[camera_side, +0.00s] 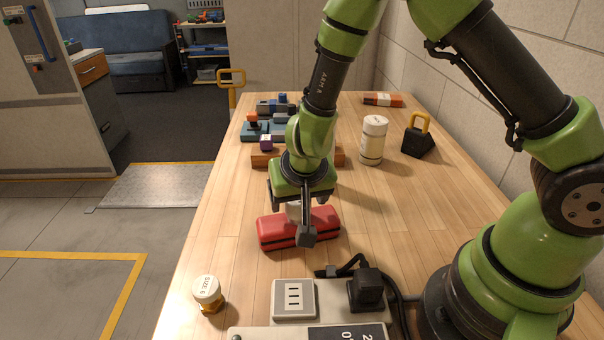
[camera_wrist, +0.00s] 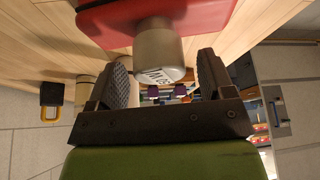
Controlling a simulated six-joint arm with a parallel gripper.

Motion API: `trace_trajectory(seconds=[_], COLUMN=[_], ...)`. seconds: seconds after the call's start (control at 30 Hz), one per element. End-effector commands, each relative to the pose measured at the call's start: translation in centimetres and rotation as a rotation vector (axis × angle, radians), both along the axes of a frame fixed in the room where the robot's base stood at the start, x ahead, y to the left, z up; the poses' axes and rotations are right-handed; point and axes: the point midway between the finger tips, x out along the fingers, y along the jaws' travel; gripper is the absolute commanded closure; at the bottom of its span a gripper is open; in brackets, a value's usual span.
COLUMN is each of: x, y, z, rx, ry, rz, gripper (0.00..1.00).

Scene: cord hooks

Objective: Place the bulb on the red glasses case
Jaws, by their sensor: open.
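The red glasses case (camera_side: 272,234) lies on the table below my gripper. It also fills the top of the wrist view (camera_wrist: 200,14). A pale, rounded cylinder with lettering on its end, which looks like the bulb (camera_wrist: 157,45), stands on the case. In the side view only a small pale part of the bulb (camera_side: 293,210) shows under my gripper. My gripper (camera_side: 289,218) is open, with its fingers on either side of the bulb. In the wrist view my gripper (camera_wrist: 164,66) shows gaps between both fingers and the bulb.
A power strip with a black plug (camera_side: 366,290) is in front. Behind are a wooden block (camera_side: 262,160), a white canister (camera_side: 373,142) and a black padlock-like weight (camera_side: 417,140).

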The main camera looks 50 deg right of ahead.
Motion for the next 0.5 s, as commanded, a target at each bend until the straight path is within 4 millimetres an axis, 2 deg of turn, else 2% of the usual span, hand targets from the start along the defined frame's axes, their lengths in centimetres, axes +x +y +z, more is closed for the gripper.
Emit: trace_trajectory(seconds=[0.2,0.5], x=[-1.2,-2.7], y=[0.9,1.8], z=[3.4,7.3], rx=[0.001,0.002], ry=[-0.006,-0.003], rz=[0.001,0.003], gripper=[0.25,0.25])
